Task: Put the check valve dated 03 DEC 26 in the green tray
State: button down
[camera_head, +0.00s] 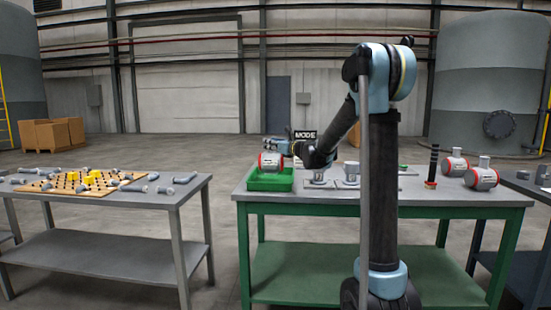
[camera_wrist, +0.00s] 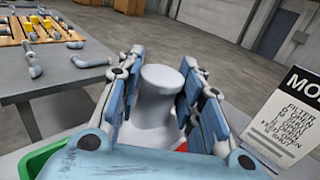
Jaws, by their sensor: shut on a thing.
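A grey check valve with a red band and a white label (camera_head: 270,161) is at the left end of the green table. My gripper (camera_head: 284,148) is shut on it. In the wrist view my gripper (camera_wrist: 158,100) has its fingers on both sides of the valve's grey neck (camera_wrist: 157,82). The green tray (camera_head: 268,183) is directly below the valve, and a corner of it shows in the wrist view (camera_wrist: 38,156). I cannot tell whether the valve touches the tray floor. The date on its label is too small to read.
Two similar valves (camera_head: 455,164) (camera_head: 482,178) stand at the table's right end. A black rod with a red base (camera_head: 432,170) and grey fittings (camera_head: 347,175) are on the table. A MODE sign (camera_wrist: 292,112) stands near my gripper. A pegboard table (camera_head: 85,182) is at left.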

aim_at(275, 153)
jog(key=shift+f, duration=2.2)
jog(key=c, duration=1.1)
grip_release()
jog(key=shift+s+d, duration=0.1)
